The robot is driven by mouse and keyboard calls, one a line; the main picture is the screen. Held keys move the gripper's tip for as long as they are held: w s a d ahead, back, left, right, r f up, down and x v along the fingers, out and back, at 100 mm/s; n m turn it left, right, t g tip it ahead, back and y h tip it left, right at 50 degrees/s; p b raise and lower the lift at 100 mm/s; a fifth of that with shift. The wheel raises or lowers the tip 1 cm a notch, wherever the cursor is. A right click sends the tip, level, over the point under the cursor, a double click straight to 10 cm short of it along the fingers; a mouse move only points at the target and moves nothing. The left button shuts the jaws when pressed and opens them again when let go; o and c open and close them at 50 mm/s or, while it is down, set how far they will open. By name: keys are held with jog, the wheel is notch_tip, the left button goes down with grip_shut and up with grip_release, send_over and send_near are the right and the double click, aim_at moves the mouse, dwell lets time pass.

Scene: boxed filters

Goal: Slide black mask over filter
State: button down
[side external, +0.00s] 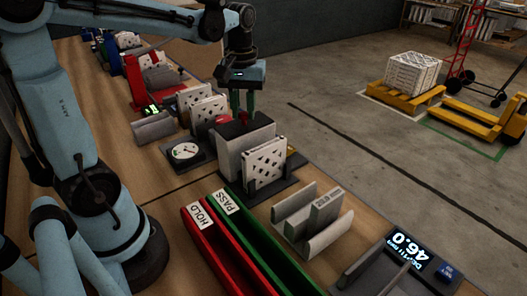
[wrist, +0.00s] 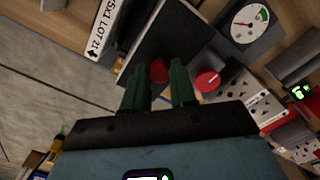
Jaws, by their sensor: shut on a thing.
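My gripper (side external: 243,103) points down with its green fingers shut on a small red knob (wrist: 159,70). The knob appears to belong to the black mask (wrist: 163,38), whose dark flat face lies beyond the fingertips in the wrist view. In the side view the black top (side external: 232,131) sits at the upper edge of a grey block-like piece (side external: 243,149), directly below my gripper. A white filter panel with diamond cutouts (side external: 265,163) stands upright just in front of that piece, in a dark holder. Whether the mask touches the filter cannot be told.
A dial gauge (side external: 184,152) stands left of the grey piece, with more white panels (side external: 207,110) behind. A red HOLD channel (side external: 205,235), a green PASS channel (side external: 235,220), a grey cradle (side external: 312,220) and a scale display (side external: 408,247) lie in front. A second red knob (wrist: 207,80) is close by.

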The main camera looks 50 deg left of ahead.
jog(key=d, duration=0.6)
jog(key=shift+d, duration=0.4)
jog(key=c, duration=0.9)
grip_release()
jog(key=shift+a, duration=0.1)
notch_tip(320, 180, up, 12)
jog(key=shift+r, duration=0.1)
